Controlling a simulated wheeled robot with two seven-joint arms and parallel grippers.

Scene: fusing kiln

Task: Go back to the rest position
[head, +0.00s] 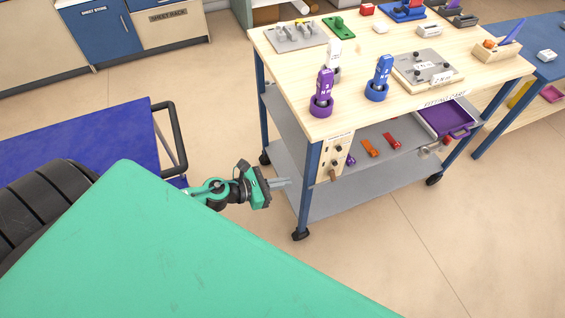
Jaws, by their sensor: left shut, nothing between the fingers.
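My left gripper (280,183) is in the middle of the head view, beyond the edge of my green body. Its fingers are shut with nothing between them. They point right, towards the near left leg of a wheeled wooden-topped cart (372,108). In the picture the fingertips lie close to that leg; I cannot tell whether they touch it. My right gripper is not in view.
Purple (323,92) and blue (379,79) upright devices stand on the cart top, with trays and small parts behind. A blue-topped trolley (85,148) with a dark handle stands left. Cabinets (103,32) line the back. Floor at bottom right is clear.

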